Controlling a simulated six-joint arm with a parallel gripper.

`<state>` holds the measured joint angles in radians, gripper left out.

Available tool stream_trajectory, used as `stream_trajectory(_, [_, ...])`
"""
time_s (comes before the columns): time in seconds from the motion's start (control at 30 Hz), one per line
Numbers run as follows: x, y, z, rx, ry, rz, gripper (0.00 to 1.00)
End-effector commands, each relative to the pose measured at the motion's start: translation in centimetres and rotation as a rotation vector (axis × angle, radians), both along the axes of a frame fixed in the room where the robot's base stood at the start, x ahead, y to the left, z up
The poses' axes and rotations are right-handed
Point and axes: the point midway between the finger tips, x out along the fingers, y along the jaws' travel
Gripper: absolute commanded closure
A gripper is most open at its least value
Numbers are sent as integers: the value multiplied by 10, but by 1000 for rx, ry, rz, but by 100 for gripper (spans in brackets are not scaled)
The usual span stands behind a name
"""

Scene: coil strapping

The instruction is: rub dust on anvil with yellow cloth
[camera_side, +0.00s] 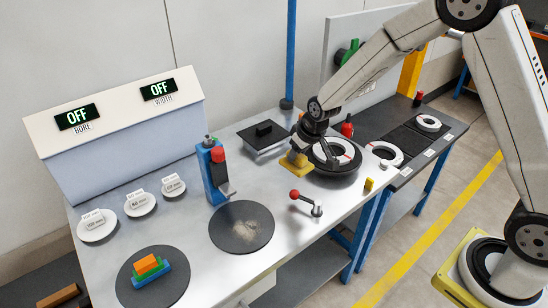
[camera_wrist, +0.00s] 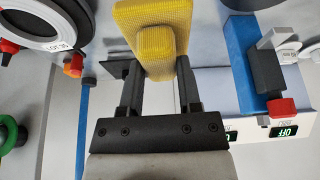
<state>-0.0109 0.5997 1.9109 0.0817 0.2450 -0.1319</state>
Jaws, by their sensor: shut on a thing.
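My gripper (camera_side: 306,142) is shut on the yellow cloth (camera_side: 294,165), a folded pad with a raised grip block. In the wrist view the cloth (camera_wrist: 180,14) sits between the two fingers (camera_wrist: 157,72). In the side view the cloth is at the back middle of the bench, left of a black round stand; I cannot tell whether it touches the bench. A dark round plate (camera_side: 242,227) with a pale dusty smudge, which looks like the anvil, lies nearer the front, below and left of my gripper. Nothing covers it.
A blue tool with a red top (camera_side: 214,170) stands behind the dusty plate. A red-knobbed lever (camera_side: 307,202) is to its right. A black stand with a white ring (camera_side: 338,172) is beside my gripper. Stacked blocks (camera_side: 150,267) sit at front left. A sign box reads OFF twice (camera_side: 120,130).

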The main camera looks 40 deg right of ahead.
Motion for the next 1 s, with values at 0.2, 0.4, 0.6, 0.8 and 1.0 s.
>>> stream_trajectory(0.2, [-5,25,-7,-6,12,1,100])
stream_trajectory(0.4, [-12,56,-15,-13,21,0,100])
stream_trajectory(0.6, [-21,88,-22,-18,22,-1,100])
stream_trajectory(0.8, [-32,119,-29,-18,16,1,100])
stream_trajectory(1.0, [-44,149,-35,-13,7,4,100])
